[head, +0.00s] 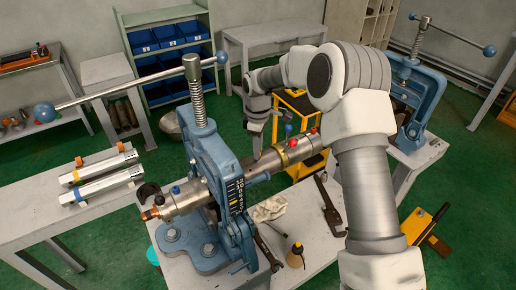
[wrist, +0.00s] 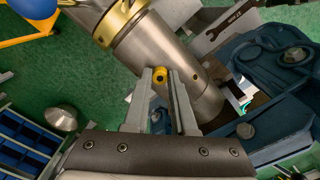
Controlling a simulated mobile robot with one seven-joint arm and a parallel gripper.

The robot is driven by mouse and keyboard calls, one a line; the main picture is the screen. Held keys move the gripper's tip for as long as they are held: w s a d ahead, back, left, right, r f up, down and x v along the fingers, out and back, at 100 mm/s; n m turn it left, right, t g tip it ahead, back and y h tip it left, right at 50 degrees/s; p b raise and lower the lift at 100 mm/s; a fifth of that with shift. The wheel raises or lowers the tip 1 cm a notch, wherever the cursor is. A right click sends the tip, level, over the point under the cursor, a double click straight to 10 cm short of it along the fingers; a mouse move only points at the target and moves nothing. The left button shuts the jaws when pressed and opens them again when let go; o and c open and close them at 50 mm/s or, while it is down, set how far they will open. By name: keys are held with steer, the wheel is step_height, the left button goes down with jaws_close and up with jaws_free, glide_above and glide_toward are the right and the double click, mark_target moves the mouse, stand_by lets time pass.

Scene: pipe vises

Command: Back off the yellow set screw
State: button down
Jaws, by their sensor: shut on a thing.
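The yellow set screw (wrist: 160,75) shows in the wrist view as a small yellow cap with a dark socket, at the side of a grey metal pipe (wrist: 165,50). My gripper (wrist: 161,82) has its two grey fingertips on either side of the screw and is shut on it. In the head view my gripper (head: 256,148) reaches down behind the blue pipe vise (head: 208,150), at the pipe (head: 272,161). The screw cannot be made out there. How far it is threaded in cannot be told.
The vise's long handle (head: 130,93) sticks out left. Red knobs (head: 300,139) and a blue knob (head: 288,128) stand on the pipe's far end. A second vise (head: 418,95) stands right.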

steer(key=shift+s+f, duration=0.2)
steer(key=shift+f, duration=0.1)
steer(key=c, duration=1)
jaws_free()
steer(key=shift+o, duration=1.2)
steer(key=shift+w+r, duration=0.1)
steer(key=shift+w, duration=0.05)
steer(key=shift+r, duration=0.1)
step_height(320, 180, up, 17)
steer(key=shift+r, duration=0.15)
